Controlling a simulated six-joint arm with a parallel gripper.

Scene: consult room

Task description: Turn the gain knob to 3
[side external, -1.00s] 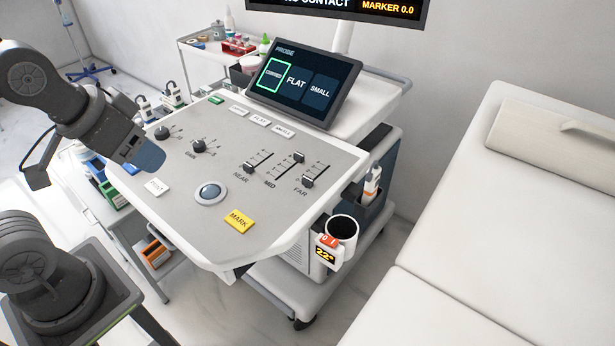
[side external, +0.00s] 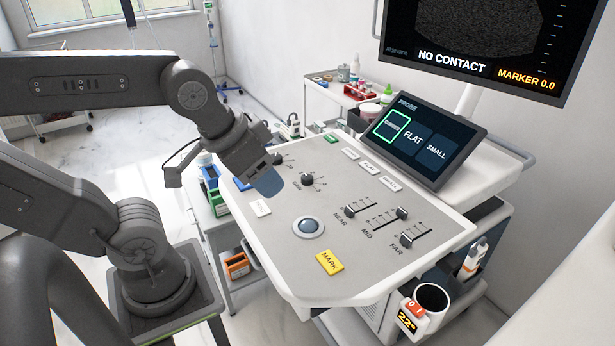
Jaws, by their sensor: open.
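The gain knob (side external: 307,180) is a small black dial on the grey top of the console (side external: 380,255), with a printed scale around it; its pointer is too small to read. A second black knob (side external: 277,160) stands to its left and farther back, partly hidden by my arm. My gripper (side external: 268,183) is open, with nothing seen in it. It is angled down over the console's left part, left of the gain knob and apart from it in the picture. Its blue-grey finger end shows, but the gap between the fingers is not clear.
Sliders (side external: 350,210), a trackball (side external: 308,227) and a yellow MARK button (side external: 330,262) lie right of and in front of the knobs. A probe touchscreen (side external: 425,140) rises behind. A monitor (side external: 480,50) reads NO CONTACT. A cup (side external: 430,298) hangs at the right edge.

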